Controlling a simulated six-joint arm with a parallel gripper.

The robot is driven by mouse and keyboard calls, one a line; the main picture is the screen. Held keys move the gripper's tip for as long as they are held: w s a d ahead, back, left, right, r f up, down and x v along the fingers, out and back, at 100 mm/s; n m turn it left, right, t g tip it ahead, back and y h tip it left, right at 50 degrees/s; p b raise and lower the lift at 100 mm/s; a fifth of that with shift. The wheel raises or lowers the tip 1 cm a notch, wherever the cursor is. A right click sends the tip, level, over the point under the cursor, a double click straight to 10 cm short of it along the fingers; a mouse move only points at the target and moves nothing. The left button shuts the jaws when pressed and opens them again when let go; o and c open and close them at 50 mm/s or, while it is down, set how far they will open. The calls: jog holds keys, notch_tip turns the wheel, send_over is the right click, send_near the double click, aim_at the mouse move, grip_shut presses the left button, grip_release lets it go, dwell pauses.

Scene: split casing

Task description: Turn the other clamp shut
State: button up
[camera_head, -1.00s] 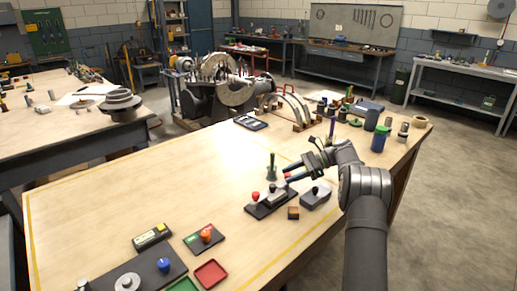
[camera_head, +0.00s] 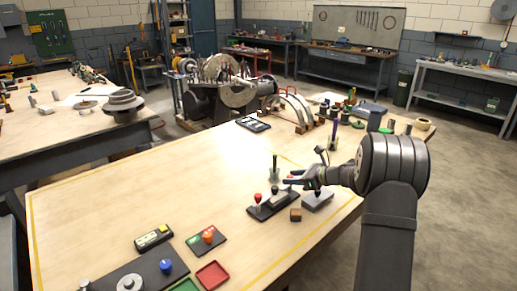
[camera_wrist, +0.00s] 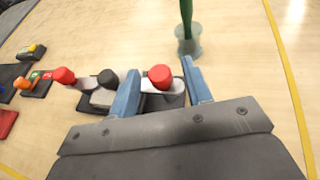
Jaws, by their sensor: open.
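A dark split-casing fixture (camera_head: 272,207) lies on the bench. A red-knobbed clamp (camera_head: 258,197) stands at its left end; its red knob (camera_wrist: 64,75) is at the left in the wrist view. A black knob (camera_head: 275,189) stands between the clamps and also shows in the wrist view (camera_wrist: 107,78). The other red-knobbed clamp (camera_wrist: 160,77) is at the right end, on a pale lever. My gripper (camera_wrist: 161,68) is open, with its blue fingers on either side of this red knob. Contact cannot be told. In the head view, my gripper (camera_head: 294,179) partly hides this clamp.
A grey block (camera_head: 318,201) and a small brown block (camera_head: 296,215) lie close to the fixture. Red and green trays (camera_head: 212,275) are at front left. The bench's left middle is clear.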

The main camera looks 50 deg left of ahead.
jog(key=m+t, duration=0.2)
jog(key=t, duration=0.1)
jog(key=shift+s+m, duration=0.3)
jog(key=shift+d+r+m+t, duration=0.1)
jog(key=shift+d+m+t, duration=0.05)
jog(key=shift+m+t, duration=0.2)
jog(key=v, duration=1.7)
jog(key=s+a+n+g+h, duration=0.2)
jog(key=s+a+n+h, duration=0.5)
jog(key=n, duration=1.2)
jog(key=a+r+n+t+h, duration=0.4)
jog(key=a+r+n+t, duration=0.4)
jog(key=n, duration=1)
jog(key=w+f, duration=0.1)
jog(key=f, duration=0.1)
jog(key=w+f+g, duration=0.1)
jog(key=f, duration=0.2)
jog(key=w+a+f+g, duration=0.1)
jog(key=f, duration=0.2)
jog(key=shift+w+f, duration=0.15)
jog(key=shift+f, duration=0.05)
jog(key=v, duration=1)
jog(key=s+a+r+g+h, duration=0.1)
jog(key=s+a+g+h, duration=0.1)
jog(key=s, duration=0.6)
jog(key=shift+a+g, duration=0.55)
jog(key=shift+g, duration=0.5)
